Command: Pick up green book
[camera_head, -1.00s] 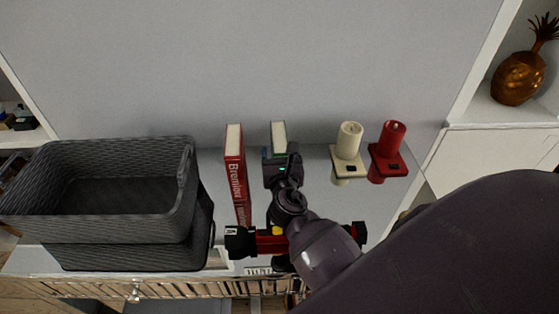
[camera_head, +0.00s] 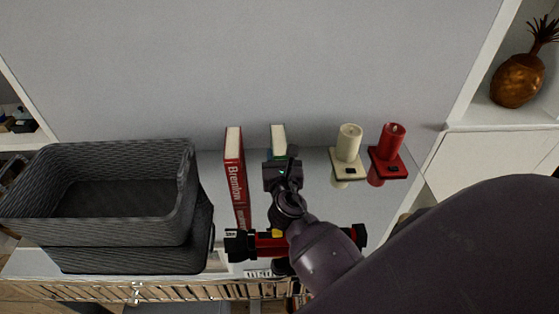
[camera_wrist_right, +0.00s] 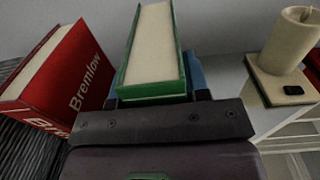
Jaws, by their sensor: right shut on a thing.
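The green book (camera_head: 278,140) stands upright on the glossy white surface, its cream page edges facing up. In the right wrist view the green book (camera_wrist_right: 152,50) fills the middle, with green cover edges along both sides. My right gripper (camera_head: 281,163) is shut on the near end of the book. In the wrist view the gripper (camera_wrist_right: 155,100) crosses in front of that end, with blue parts beside the book. The gripper and arm hide the book's lower part. My left gripper is not in view.
A red book (camera_head: 234,175) stands just left of the green one. Dark woven baskets (camera_head: 110,230) sit farther left. A cream candle (camera_head: 349,140) and a red candle (camera_head: 391,137) on holders stand to the right. A grey wall (camera_head: 250,60) rises behind.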

